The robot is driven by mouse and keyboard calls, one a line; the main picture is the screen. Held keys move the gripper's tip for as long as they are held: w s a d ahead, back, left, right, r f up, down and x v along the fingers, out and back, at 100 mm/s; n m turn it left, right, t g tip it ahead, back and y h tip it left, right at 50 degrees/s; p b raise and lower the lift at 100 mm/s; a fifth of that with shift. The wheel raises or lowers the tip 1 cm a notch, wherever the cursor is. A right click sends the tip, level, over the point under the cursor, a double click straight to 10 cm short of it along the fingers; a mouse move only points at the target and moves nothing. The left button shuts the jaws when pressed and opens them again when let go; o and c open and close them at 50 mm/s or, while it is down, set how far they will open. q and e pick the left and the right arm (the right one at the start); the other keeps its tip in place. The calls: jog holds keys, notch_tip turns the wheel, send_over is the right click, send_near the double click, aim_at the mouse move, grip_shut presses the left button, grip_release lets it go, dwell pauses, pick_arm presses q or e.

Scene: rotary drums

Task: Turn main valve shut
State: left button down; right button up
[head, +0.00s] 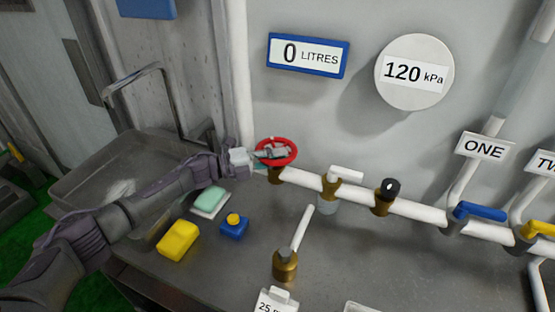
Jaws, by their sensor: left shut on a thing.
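The main valve appears to be the red round handwheel (277,151) on a brass body (275,175) at the left end of the white pipe. My left gripper (272,153) reaches in from the left and is shut on the red handwheel, its fingers across the wheel's middle and near rim. The fingers hide part of the wheel, and how far it is turned cannot be told. My right gripper is not in view.
The white pipe (415,208) carries a white-handled valve (345,174), a black-capped fitting (387,191), a blue lever (480,211) and a yellow lever (540,228). A sink (75,188), a yellow sponge (178,240) and a blue box (235,229) lie left. A gauge (413,72) reads 120 kPa.

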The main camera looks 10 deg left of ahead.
pick_arm(q)
jog(key=shift+f, duration=0.1)
jog(key=c, duration=1.1)
grip_release()
jog(key=v, duration=1.2)
